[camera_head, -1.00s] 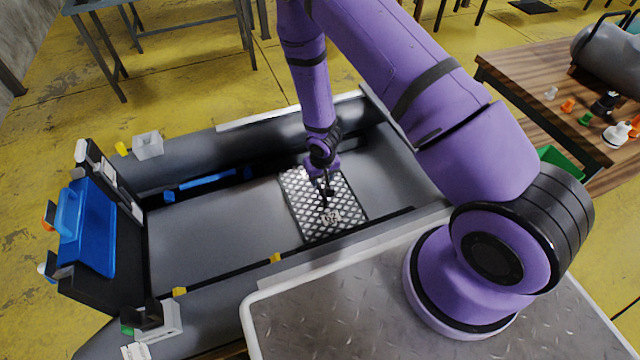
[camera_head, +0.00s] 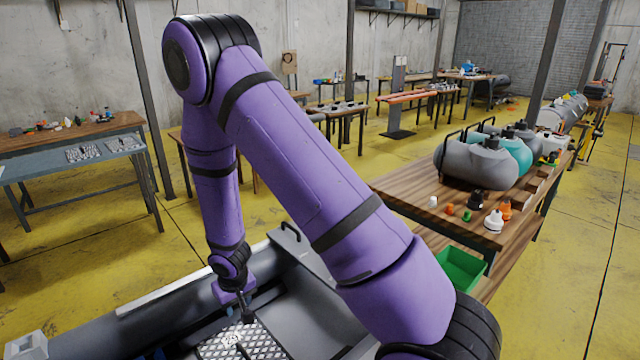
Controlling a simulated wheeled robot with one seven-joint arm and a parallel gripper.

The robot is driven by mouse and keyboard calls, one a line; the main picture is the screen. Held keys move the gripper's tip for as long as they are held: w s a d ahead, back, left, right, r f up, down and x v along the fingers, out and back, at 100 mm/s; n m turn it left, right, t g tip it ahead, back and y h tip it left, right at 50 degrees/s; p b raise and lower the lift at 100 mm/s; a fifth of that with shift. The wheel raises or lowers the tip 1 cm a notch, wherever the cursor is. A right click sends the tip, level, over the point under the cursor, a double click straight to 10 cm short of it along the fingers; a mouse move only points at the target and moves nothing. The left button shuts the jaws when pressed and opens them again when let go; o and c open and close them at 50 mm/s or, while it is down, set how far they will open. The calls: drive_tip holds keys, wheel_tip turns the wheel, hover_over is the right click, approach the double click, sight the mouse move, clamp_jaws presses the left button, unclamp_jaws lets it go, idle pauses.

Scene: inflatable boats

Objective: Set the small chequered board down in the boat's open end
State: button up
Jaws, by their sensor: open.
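The small chequered board (camera_head: 262,345) lies inside the grey boat (camera_head: 160,305), on its floor, at the bottom of the head view. The picture's lower edge cuts off part of it. My gripper (camera_head: 246,316) is just above the board's far part, pointing down. Its jaws are open; from this angle I cannot tell whether the fingertips touch the board. My purple arm hides part of the boat to the right of the board.
A wooden table (camera_head: 400,188) with grey and teal tanks (camera_head: 480,160) and small coloured caps stands to the right. A green bin (camera_head: 460,268) sits below its near edge. A grey-blue table (camera_head: 75,165) stands at the left. Yellow floor lies between.

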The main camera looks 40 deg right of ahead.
drive_tip(key=s+d+r+t, duration=0.1)
drive_tip(key=s+d+r, duration=0.1)
drive_tip(key=r, duration=0.8)
drive_tip(key=s+d+r, duration=0.1)
drive_tip(key=s+r, duration=0.1)
drive_tip(key=r, duration=0.7)
drive_tip(key=s+d+r+t, duration=0.1)
drive_tip(key=s+d+r, duration=0.1)
drive_tip(key=r, duration=0.8)
drive_tip(key=s+r, duration=0.7)
drive_tip(key=s, duration=0.3)
drive_tip(key=s+r+t, duration=0.1)
drive_tip(key=s+r, duration=0.6)
drive_tip(key=s, duration=0.4)
drive_tip(key=shift+d, duration=0.45)
